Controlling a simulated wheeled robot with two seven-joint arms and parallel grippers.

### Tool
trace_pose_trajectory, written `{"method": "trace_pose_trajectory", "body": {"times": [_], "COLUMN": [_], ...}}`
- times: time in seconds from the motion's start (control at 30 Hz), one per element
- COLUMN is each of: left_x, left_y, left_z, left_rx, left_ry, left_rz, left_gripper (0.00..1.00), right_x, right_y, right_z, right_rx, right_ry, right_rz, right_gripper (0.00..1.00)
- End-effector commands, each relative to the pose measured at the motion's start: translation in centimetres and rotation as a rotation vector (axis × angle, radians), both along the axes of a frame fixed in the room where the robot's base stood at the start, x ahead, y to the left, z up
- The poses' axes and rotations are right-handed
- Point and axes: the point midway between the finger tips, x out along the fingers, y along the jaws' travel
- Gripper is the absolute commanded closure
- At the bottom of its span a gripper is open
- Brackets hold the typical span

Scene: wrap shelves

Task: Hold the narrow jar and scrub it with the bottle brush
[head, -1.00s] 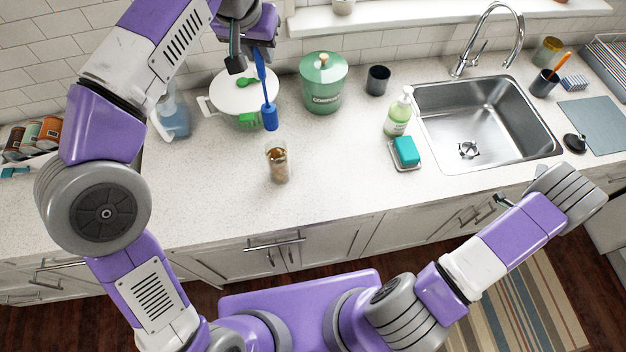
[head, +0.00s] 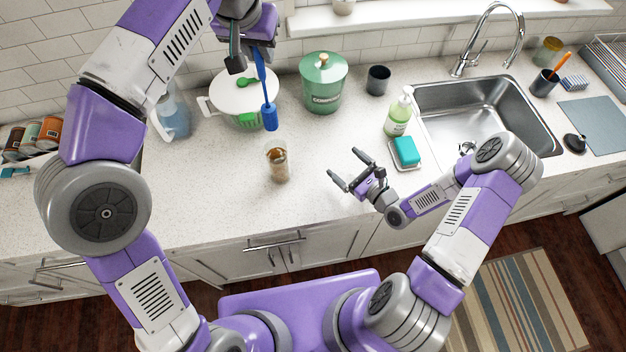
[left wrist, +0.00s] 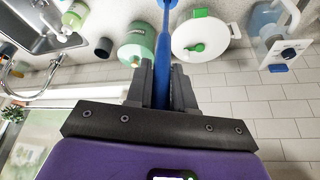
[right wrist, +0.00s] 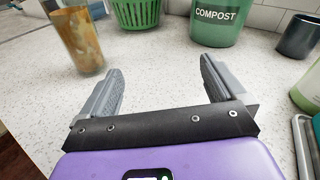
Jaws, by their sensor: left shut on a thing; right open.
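The narrow jar (head: 278,164) is a clear glass with brown residue inside, upright on the counter; it also shows at the upper left of the right wrist view (right wrist: 80,42). The blue bottle brush (head: 268,100) hangs head down from my left gripper (head: 250,60), above and slightly behind the jar, apart from it. The left wrist view shows the blue handle (left wrist: 166,50) between the shut fingers. My right gripper (head: 345,170) is open and empty, low over the counter to the right of the jar, fingers pointing left.
Behind the jar stand a white-lidded green colander (head: 240,95), a green compost bin (head: 322,85) and a dark cup (head: 377,79). A soap bottle (head: 398,115) and a teal sponge on a dish (head: 406,151) sit by the sink (head: 490,120). The counter between jar and right gripper is clear.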

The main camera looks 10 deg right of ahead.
Motion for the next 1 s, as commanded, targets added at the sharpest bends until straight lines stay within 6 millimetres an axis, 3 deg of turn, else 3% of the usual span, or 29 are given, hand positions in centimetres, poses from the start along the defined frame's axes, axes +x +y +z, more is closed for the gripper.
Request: {"method": "trace_pose_trajectory", "body": {"times": [0.03,0.1,0.2,0.43,1.0], "left_x": [0.0,0.0,0.0,0.0,0.0], "left_y": [0.0,0.0,0.0,0.0,0.0], "left_z": [0.0,0.0,0.0,0.0,0.0], "left_rx": [0.000,0.000,0.000,0.000,0.000], "left_ry": [0.000,0.000,0.000,0.000,0.000], "left_rz": [0.000,0.000,0.000,0.000,0.000], "left_gripper": [1.00,1.00,1.00,1.00,1.00], "right_x": [-0.7,-1.7,-2.9,-3.8,2.8], "right_y": [2.5,5.3,8.3,11.2,17.9], "right_z": [0.1,0.4,0.9,1.6,1.5], "right_rx": [0.042,0.091,0.145,0.192,0.190], "right_ry": [0.010,0.016,0.023,0.026,0.024], "right_rz": [0.057,0.124,0.198,0.269,0.269], "right_gripper": [0.04,0.04,0.04,0.04,0.04]}}
